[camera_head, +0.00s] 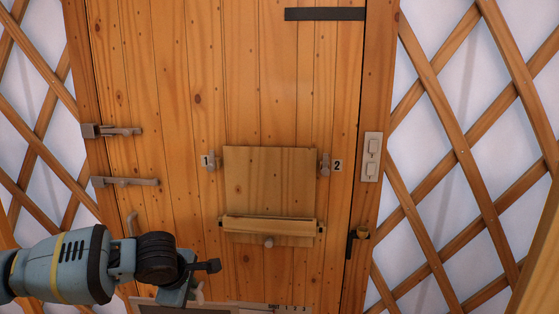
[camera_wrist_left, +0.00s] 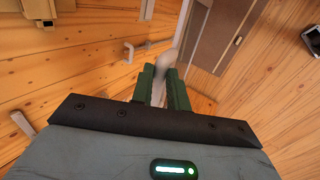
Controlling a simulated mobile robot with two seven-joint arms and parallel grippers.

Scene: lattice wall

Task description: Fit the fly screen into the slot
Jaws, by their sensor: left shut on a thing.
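My left gripper (camera_head: 194,289) is low in front of the wooden door in the head view. My right gripper is out of view.
A switch plate (camera_head: 371,157) and lattice wall (camera_head: 465,120) are at the right.

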